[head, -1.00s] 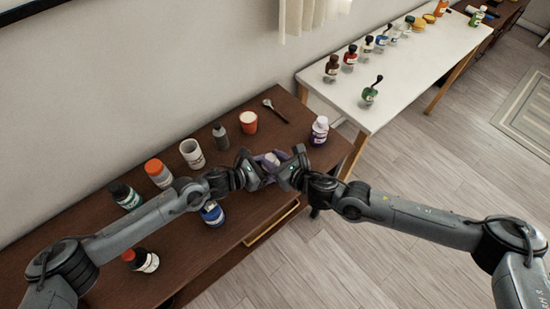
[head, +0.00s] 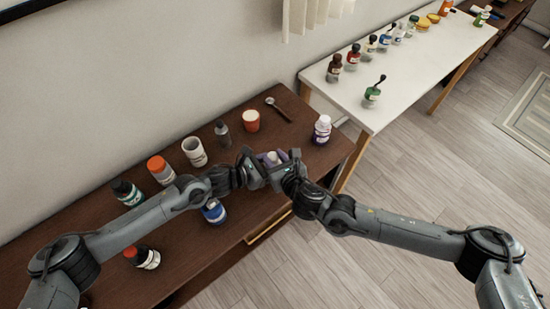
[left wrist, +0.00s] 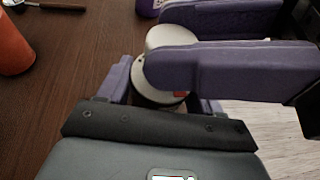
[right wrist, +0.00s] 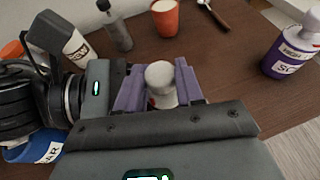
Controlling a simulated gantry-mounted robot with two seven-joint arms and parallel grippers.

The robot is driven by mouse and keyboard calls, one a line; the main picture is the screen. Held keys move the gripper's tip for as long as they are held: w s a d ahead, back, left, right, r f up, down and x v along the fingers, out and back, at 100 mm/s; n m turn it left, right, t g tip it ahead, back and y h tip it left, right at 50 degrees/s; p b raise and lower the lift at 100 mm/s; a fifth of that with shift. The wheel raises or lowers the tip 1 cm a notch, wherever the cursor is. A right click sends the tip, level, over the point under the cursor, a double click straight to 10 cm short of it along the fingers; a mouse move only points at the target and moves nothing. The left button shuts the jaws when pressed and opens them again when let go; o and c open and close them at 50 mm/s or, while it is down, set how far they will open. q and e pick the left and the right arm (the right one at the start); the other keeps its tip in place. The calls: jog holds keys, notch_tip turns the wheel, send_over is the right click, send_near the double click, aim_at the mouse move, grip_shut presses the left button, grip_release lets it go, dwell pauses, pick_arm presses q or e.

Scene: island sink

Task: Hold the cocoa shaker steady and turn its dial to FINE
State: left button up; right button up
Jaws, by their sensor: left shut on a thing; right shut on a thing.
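The cocoa shaker, a small pale cylinder with a rounded top, stands between my two grippers in the head view (head: 272,156). It also shows in the left wrist view (left wrist: 170,37) and the right wrist view (right wrist: 160,78). My left gripper (head: 263,162) is shut on it from the left, low on its body. My right gripper (head: 281,160) is shut on it from the right, with purple fingers at its upper part in the left wrist view. A small red mark shows on its side. Fingers hide much of the body, and no dial lettering is readable.
A purple-labelled bottle (head: 321,130) is near the table's right end. A blue-labelled jar (head: 214,212) sits under my left arm.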

jog(key=o, duration=1.1)
jog(key=shift+c, duration=0.2)
jog(key=shift+s+d+r, duration=0.2)
jog(key=shift+s+d, duration=0.05)
jog(key=shift+s, duration=0.25)
jog(key=v, duration=0.6)
jog(key=shift+s+d+r, duration=0.2)
jog(key=shift+s+r, duration=0.05)
jog(key=shift+r, duration=0.05)
pick_arm(q)
jog(key=o, duration=1.2)
